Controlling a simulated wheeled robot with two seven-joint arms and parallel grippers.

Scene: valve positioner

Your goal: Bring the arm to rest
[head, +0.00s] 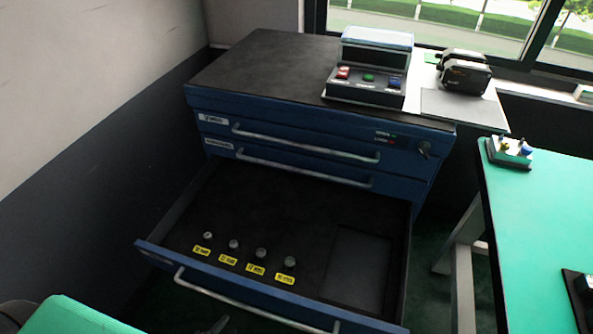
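Little of my arms is in view. A grey rounded part, which looks like a piece of my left arm, shows at the bottom left corner. A small pale piece at the bottom edge, below the drawer handle, may be part of my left gripper (217,325). Its fingers cannot be made out, so I cannot tell whether it is open or shut. My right gripper is not in view. The open bottom drawer (285,205) of the blue cabinet (300,120) holds several small knob-like parts in a row behind yellow labels, and an empty rectangular recess (358,265) at right.
A control box (368,85) with red, green and blue buttons stands on the cabinet. Dark devices (465,75) sit beside it. A green-topped table (545,220) is at right, carrying a small fitting (510,150). Another green surface (75,316) is at bottom left. The pulled-out drawer juts forward.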

